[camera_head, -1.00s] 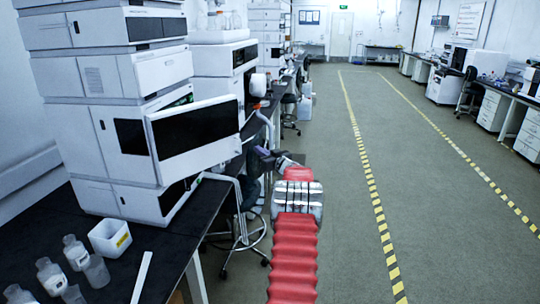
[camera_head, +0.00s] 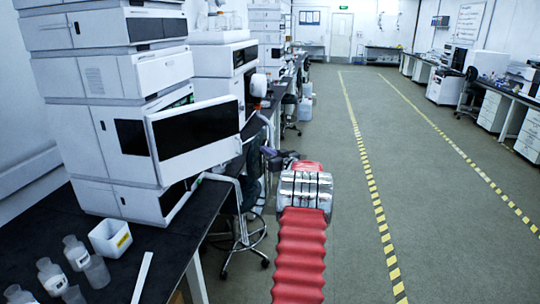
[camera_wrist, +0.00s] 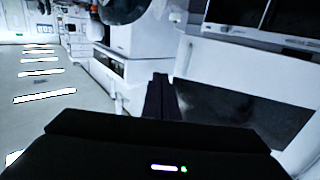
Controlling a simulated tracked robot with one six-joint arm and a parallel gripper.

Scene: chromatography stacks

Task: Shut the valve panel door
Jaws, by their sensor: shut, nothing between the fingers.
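The valve panel door (camera_head: 205,102) is a white-framed panel with a dark window on the middle unit of the near instrument stack. It stands swung out, at an angle to the stack. My gripper (camera_head: 272,154) is right of the door in the head view, apart from it in the picture, small, dark and partly hidden by my arm. In the wrist view my gripper (camera_wrist: 161,92) has its dark fingers together, with nothing between them. A dark panel with a white edge (camera_wrist: 240,112) lies right of the fingers there; it may be the door, but I cannot tell surely.
The black bench (camera_head: 165,245) under the stack holds a white tub (camera_head: 110,238) and several bottles. A stool (camera_head: 240,240) stands beside the bench, left of my arm. Another stack (camera_head: 218,68) stands behind. The aisle floor (camera_head: 430,210) on the right is clear.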

